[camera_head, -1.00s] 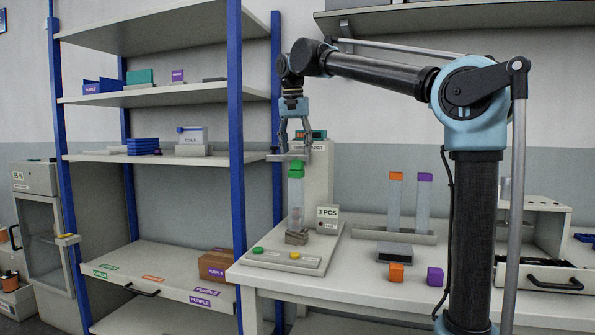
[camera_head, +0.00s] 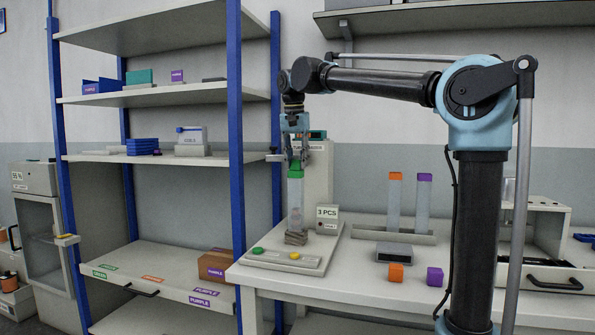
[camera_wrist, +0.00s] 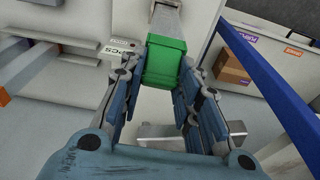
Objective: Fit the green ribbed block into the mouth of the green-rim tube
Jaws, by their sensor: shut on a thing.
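The green-rim tube (camera_head: 295,202) is clear and stands upright on the pale fixture at the left end of the bench, on a brown-grey foot.
An orange-topped tube (camera_head: 395,205) and a purple-topped tube (camera_head: 424,208) stand in a rack (camera_head: 398,236). An orange block (camera_head: 396,273) and a purple block (camera_head: 435,277) lie at the bench front. A "3 PCS" sign (camera_head: 327,213) stands close beside the tube. A blue-post shelf (camera_head: 237,150) is left.

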